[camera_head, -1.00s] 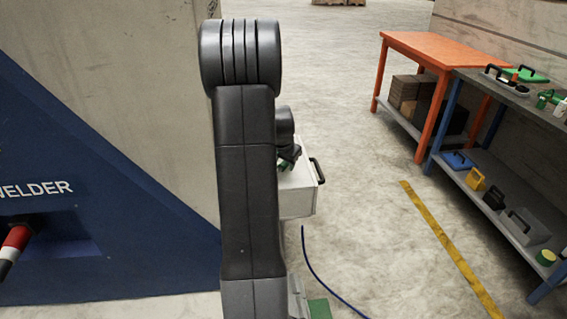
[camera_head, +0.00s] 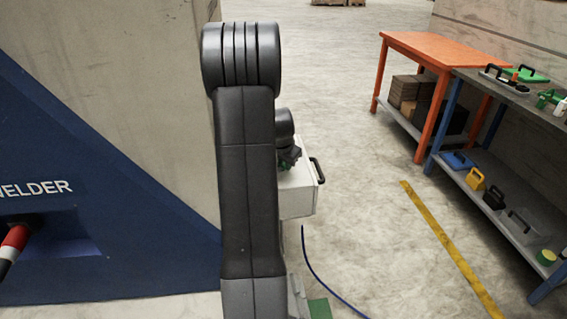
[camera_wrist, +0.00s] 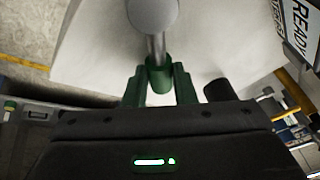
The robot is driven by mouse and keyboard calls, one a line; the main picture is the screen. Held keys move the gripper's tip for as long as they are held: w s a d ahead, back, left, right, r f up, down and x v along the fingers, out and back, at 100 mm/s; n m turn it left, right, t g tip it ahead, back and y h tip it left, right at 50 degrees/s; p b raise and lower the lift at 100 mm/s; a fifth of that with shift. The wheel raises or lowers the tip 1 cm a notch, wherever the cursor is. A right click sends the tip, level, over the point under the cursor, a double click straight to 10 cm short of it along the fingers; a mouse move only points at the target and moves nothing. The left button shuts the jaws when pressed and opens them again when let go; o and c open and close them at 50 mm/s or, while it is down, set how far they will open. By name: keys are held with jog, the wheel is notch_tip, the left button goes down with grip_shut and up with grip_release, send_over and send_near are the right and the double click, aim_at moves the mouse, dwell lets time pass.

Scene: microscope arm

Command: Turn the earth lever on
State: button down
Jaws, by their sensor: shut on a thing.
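In the wrist view, my gripper (camera_wrist: 159,88) has its two green fingers shut on the earth lever (camera_wrist: 156,48). The lever has a grey metal rod with a round grey end, and a green sleeve sits between the fingers. A white box surface (camera_wrist: 95,45) lies behind the lever. In the head view, the white box (camera_head: 300,195) with a dark handle on its right side shows just right of my arm. My gripper and the lever are mostly hidden there behind my own arm.
A label reading "READY" (camera_wrist: 299,30) is at the upper right of the wrist view. In the head view, a blue welder panel (camera_head: 120,240) stands at left. An orange table (camera_head: 425,50) and a tool bench (camera_head: 500,170) stand at right. A blue cable (camera_head: 312,265) lies on the floor.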

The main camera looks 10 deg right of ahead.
aim_at(294, 175)
jog(key=b, duration=0.1)
jog(key=m+b, duration=0.1)
jog(key=shift+s+d+f+m+h+b, duration=0.25)
jog(key=shift+f+m+h+b, duration=0.05)
jog(key=shift+b, duration=0.1)
jog(key=m+b, duration=0.1)
jog(key=b, duration=0.1)
jog(key=s+m+b, duration=0.1)
jog(key=b, duration=0.1)
jog(key=shift+s+d+g+h, duration=0.1)
jog(key=shift+d+g+h, duration=0.25)
jog(key=shift+g+h, duration=0.05)
jog(key=m+b, duration=0.1)
jog(key=s+m+h+b, duration=0.1)
jog(key=b, duration=0.1)
jog(key=shift+s+d+m+g, duration=0.2)
jog(key=shift+d+m+g, duration=0.1)
jog(key=shift+m, duration=0.1)
jog(key=shift+s+r+m+g+h+b, duration=0.25)
jog(key=shift+s+m+b, duration=0.3)
jog(key=shift+m, duration=0.35)
jog(key=shift+s+r+m+g+h+b, duration=0.15)
jog(key=shift+s+m+g+b, duration=0.25)
jog(key=shift+m+b, duration=0.4)
jog(key=shift+f, duration=0.1)
jog(key=c, duration=1.2)
grip_release()
jog(key=shift+s, duration=0.1)
